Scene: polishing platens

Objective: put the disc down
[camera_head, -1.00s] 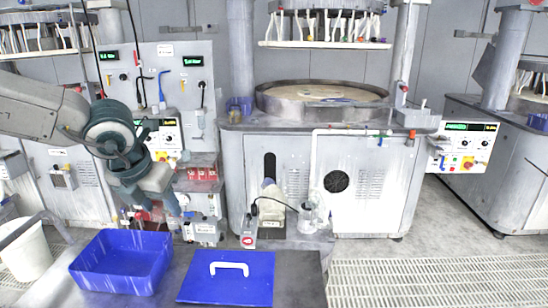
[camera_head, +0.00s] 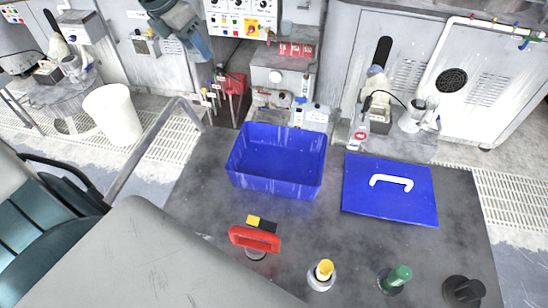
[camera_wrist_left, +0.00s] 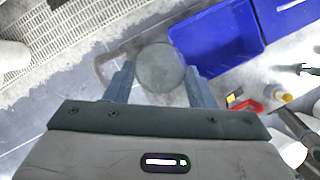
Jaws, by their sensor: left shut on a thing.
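A round grey-green disc (camera_wrist_left: 160,68) shows in the left wrist view, between the two blue-grey fingers of my left gripper. My left gripper (camera_head: 196,50) is shut on it. In the head view only the gripper's lower part hangs in at the top, left of the control panel, and I cannot make out the disc there. In the wrist view the disc is seen against the floor and metal rail, just left of the blue bin (camera_wrist_left: 215,38). What lies beneath the disc is hidden. My right gripper is not in view.
On the dark table (camera_head: 215,215) stand an empty blue bin (camera_head: 278,160), a blue lid (camera_head: 390,205) with a white handle, a red-handled tool (camera_head: 255,239), a yellow-capped bottle (camera_head: 322,273) and a green-topped item (camera_head: 395,278). A white bucket (camera_head: 113,115) stands on the floor left.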

